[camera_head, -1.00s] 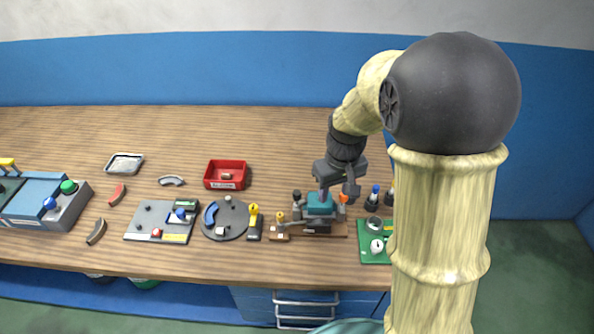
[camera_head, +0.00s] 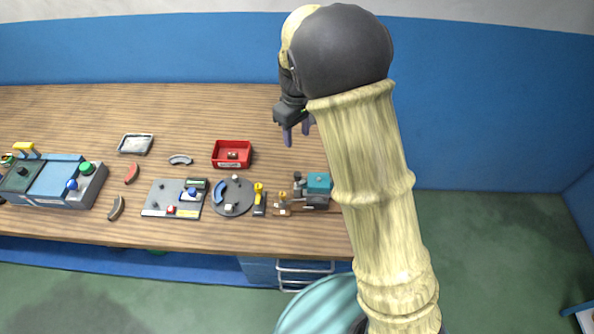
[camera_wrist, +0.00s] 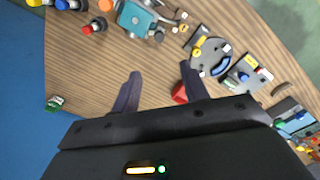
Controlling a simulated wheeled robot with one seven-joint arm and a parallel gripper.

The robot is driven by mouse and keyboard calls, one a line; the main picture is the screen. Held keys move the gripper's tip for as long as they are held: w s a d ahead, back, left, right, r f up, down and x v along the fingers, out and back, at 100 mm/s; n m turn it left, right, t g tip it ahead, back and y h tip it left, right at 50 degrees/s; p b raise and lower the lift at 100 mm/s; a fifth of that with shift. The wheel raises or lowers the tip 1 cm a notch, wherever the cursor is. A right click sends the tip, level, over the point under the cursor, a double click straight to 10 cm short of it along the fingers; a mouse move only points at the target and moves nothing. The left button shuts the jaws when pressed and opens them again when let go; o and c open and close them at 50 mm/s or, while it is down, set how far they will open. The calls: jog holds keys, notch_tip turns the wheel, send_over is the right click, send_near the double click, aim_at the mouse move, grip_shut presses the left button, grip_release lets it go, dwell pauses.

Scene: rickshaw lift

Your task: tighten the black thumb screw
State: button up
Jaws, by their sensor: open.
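A teal block on a fixture (camera_head: 319,182) stands at the bench's front, left of my arm. It also shows at the top of the wrist view (camera_wrist: 135,18). A small dark knob (camera_head: 298,178) stands beside it, and a dark knob shows near the block in the wrist view (camera_wrist: 159,36). I cannot tell for sure which is the black thumb screw. My gripper (camera_head: 297,133) is open and empty, above the bench behind the fixture and apart from it. Its two fingers (camera_wrist: 160,70) are spread in the wrist view. My arm hides the area right of the fixture.
A red tray (camera_head: 232,164) lies left of my gripper; a finger partly covers it in the wrist view. A round grey plate (camera_head: 236,206), a yellow-handled part (camera_head: 259,199) and a grey board (camera_head: 160,200) lie left of the fixture. The back of the bench is clear.

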aim_at(298, 174)
notch_tip(298, 174, down, 17)
jog(key=p, duration=0.3)
jog(key=shift+d+p, duration=0.1)
jog(key=shift+p, duration=0.3)
grip_shut()
